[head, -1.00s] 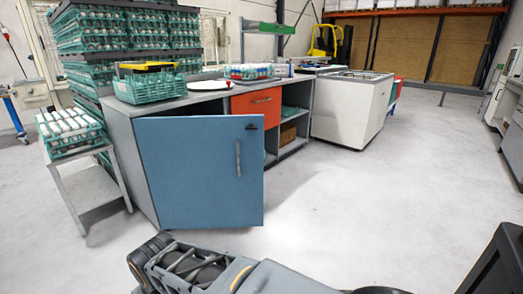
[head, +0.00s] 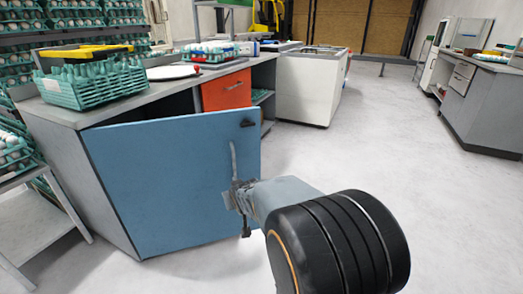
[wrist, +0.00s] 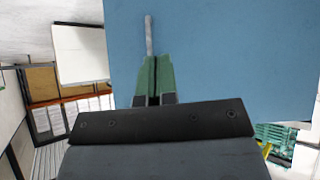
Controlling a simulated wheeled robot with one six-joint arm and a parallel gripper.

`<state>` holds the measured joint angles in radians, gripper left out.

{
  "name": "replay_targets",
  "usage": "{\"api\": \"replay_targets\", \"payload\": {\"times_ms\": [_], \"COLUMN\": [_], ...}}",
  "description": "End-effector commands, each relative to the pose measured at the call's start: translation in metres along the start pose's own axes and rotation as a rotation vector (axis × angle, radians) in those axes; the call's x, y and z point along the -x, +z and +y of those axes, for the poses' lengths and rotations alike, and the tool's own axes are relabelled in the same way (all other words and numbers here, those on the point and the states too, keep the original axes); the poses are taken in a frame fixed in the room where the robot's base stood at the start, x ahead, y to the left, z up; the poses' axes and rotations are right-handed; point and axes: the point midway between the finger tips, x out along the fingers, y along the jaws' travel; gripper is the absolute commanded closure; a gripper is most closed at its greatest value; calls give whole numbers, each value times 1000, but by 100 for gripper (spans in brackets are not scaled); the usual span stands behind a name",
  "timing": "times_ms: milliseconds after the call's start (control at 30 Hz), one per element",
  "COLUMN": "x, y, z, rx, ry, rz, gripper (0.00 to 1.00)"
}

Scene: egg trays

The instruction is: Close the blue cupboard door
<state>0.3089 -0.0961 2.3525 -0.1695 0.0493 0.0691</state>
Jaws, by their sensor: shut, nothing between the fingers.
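The blue cupboard door (head: 165,180) stands ajar on the front of the grey counter, with a dark gap along its top edge. Its upright grey handle (head: 233,160) is near the door's right edge. My gripper (head: 240,197) is at the lower end of the handle, in front of the door. In the wrist view the green fingers of my gripper (wrist: 154,78) are together, with nothing between them. The handle (wrist: 149,35) shows just beyond their tips, and the blue door (wrist: 220,55) fills much of that view. I cannot tell whether the fingers touch the door.
A green crate (head: 92,84) stands on top. A small side table (head: 40,225) with an egg tray is at the left. The floor (head: 390,150) to the right is clear.

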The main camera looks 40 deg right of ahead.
Motion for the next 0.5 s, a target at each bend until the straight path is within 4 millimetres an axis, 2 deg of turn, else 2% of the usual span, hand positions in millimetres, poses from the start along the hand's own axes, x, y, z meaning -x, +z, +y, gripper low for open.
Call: {"api": "replay_targets", "payload": {"times_ms": [33, 200, 333, 500], "x": [-18, -53, -65, -70], "y": [-11, -41, -48, -51], "z": [24, 86, 119, 143], "rx": [-26, -68, -84, -96], "ry": [28, 62, 60, 45], "rz": [76, 355, 520, 664], "gripper": [100, 100, 100, 100]}}
